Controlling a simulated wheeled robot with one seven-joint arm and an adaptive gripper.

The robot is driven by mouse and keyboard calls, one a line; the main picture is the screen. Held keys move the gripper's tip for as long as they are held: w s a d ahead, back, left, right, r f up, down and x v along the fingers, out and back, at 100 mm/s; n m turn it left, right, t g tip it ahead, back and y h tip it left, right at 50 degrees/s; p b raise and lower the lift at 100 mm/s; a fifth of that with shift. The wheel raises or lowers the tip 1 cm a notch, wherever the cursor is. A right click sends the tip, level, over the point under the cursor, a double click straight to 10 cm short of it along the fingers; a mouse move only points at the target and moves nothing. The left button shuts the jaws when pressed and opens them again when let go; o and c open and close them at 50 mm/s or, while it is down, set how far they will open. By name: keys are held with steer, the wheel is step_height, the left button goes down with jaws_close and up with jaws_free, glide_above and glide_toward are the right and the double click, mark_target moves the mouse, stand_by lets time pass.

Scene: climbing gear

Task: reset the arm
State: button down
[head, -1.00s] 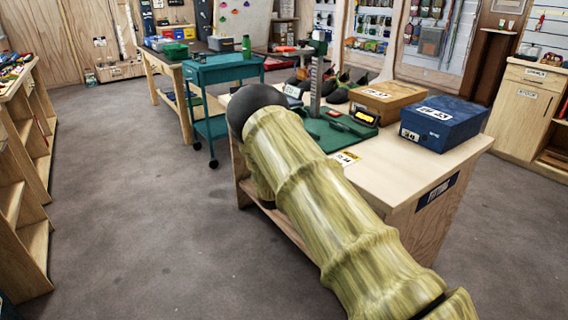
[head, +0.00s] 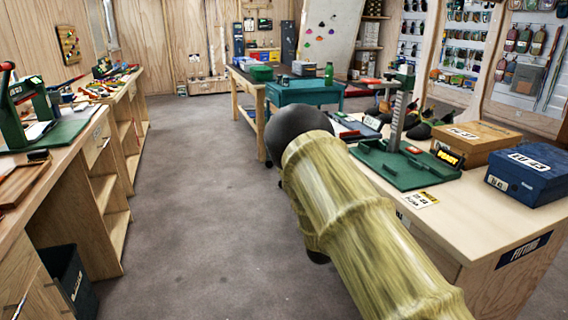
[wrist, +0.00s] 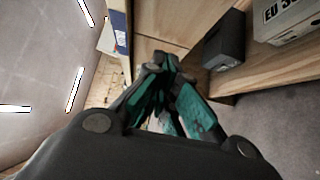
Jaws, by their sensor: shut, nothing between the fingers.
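My arm, with a bamboo-patterned link, stretches across the right half of the head view and hides part of the fitting table (head: 462,226). My gripper (wrist: 158,62) shows in the wrist view with its dark and teal fingers together. It is shut and holds nothing. It does not show in the head view. In the wrist view a wooden shelf unit (wrist: 275,78) lies to the right of the fingers, and the fingers look apart from it.
A blue box (head: 527,172), a brown box (head: 474,140) and a green measuring device (head: 402,160) stand on the fitting table. A workbench (head: 62,190) runs along the left. A teal cart (head: 305,92) stands ahead. The grey floor (head: 195,200) between is clear.

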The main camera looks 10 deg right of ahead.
steer(key=s+a+f+m+g+y, duration=0.1)
steer(key=s+f+m+g+y, duration=0.25)
steer(key=s+f, duration=1.35)
steer(key=s+a+f+m+g+y, duration=0.25)
steer(key=s+f, duration=0.35)
steer(key=s, duration=0.4)
steer(key=s+a+f+m+g+y, duration=0.1)
steer(key=s+a+f+g, duration=0.3)
steer(key=s, duration=0.5)
steer(key=s+a+f+m+g+y, duration=0.1)
steer(key=s+a+m+g+y, duration=0.15)
steer(key=s, duration=0.95)
steer(key=s+a+m+g+y, duration=0.15)
steer(key=s+a, duration=0.25)
steer(key=s, duration=0.8)
step_height(320, 180, up, 15)
steer(key=p, duration=1.5)
steer(key=shift+a+g, duration=0.25)
steer(key=shift+g, duration=0.05)
steer(key=shift+s+f, duration=0.1)
